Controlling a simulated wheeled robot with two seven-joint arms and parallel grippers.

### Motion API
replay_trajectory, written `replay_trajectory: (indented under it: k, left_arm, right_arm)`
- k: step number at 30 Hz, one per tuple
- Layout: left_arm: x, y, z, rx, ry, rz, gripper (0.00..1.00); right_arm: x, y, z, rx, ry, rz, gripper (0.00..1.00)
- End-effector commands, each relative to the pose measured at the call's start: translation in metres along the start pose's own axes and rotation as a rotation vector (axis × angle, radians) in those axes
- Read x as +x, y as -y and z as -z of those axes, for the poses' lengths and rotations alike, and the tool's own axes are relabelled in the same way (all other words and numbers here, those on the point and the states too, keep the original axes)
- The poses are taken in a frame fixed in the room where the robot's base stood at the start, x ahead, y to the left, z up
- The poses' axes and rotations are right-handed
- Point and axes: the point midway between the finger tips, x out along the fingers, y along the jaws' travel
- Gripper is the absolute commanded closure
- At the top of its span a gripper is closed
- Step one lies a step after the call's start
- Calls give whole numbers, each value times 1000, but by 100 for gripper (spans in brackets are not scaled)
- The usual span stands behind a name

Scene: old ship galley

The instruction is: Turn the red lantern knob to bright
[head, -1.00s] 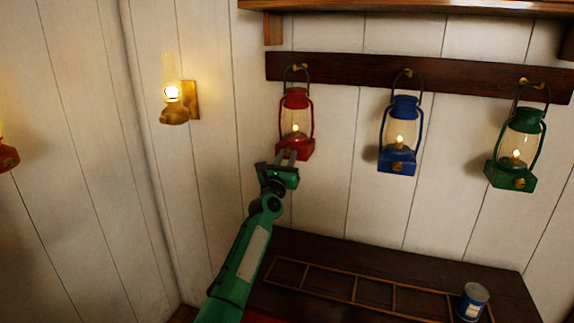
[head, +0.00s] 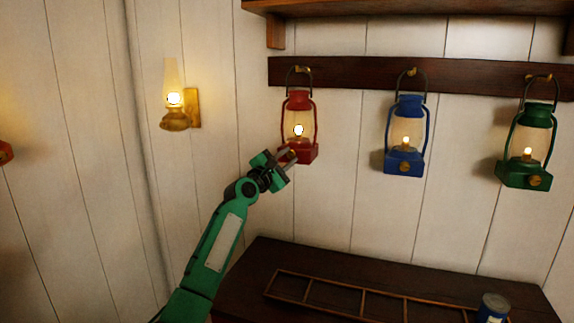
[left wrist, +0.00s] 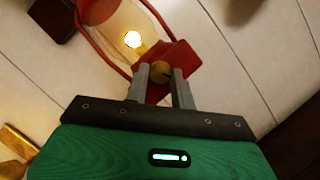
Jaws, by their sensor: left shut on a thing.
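The red lantern (head: 299,104) hangs from a hook on the dark wall rail, with a lit flame inside its glass. Its brass knob (left wrist: 160,70) is at the front of the red base, between the fingers in the left wrist view. My left gripper (head: 287,156) is at the lantern base, shut on the knob, with the hand rolled to a tilt. The fingers (left wrist: 160,82) partly hide the base in the left wrist view. The lantern's flame (left wrist: 133,40) glows bright there. My right gripper is in neither view.
A blue lantern (head: 405,135) and a green lantern (head: 527,145) hang to the right, both lit. A brass wall lamp (head: 174,98) is at the left. Below, a dark counter (head: 250,275) carries a wooden rack (head: 330,294) and a blue can (head: 493,307).

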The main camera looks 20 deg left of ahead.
Motion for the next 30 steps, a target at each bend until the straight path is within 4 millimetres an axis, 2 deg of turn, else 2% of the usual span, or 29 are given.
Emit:
replay_trajectory:
  k: [8, 17, 23, 30]
  left_arm:
    - [0, -4, -1, 242, -1, 102, 98]
    - [1, -8, -3, 505, -2, 212, 98]
    - [2, -10, -4, 681, -2, 285, 98]
    - [3, -11, -6, 890, -1, 373, 98]
  right_arm:
    - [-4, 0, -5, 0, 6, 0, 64]
    - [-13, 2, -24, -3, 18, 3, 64]
    - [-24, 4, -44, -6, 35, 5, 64]
    - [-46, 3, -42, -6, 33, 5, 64]
